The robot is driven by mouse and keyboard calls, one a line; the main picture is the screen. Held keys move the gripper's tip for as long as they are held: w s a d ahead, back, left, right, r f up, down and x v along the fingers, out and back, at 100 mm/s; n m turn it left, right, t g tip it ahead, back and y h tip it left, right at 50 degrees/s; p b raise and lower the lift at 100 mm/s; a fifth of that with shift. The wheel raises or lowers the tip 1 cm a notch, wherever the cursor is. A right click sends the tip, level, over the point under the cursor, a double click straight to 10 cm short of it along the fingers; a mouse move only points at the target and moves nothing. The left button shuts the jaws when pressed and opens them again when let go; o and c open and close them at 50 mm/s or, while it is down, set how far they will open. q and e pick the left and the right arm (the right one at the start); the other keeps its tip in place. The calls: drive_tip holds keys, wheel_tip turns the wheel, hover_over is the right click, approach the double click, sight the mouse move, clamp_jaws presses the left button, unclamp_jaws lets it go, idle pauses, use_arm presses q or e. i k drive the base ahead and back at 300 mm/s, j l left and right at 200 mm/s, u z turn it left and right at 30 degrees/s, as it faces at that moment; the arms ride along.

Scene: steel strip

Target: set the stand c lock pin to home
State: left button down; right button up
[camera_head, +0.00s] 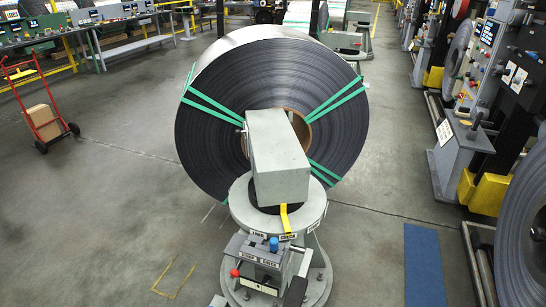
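A grey pedestal stand (319,262) stands in front of me, with a grey box-shaped head (279,158) reaching toward the bore of a large steel coil (215,140). A small grey box (257,252) on the stand's near side carries a blue knob (274,244), a red knob (234,272) and small label plates. A yellow pointer (284,218) hangs down over the round collar, above small labels on its rim. No letter marking this as stand C is readable, and I cannot tell which part is the lock pin or its position. Neither gripper is in view.
A red hand truck (27,88) with a carton (43,121) stands at the left. Machines and another coil (527,235) line the right side, near a blue floor mat (423,264). Workbenches (100,35) are at the back left. The grey floor left of the stand is mostly clear.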

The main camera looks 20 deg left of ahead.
sight(234, 273)
drive_tip(key=u, duration=1)
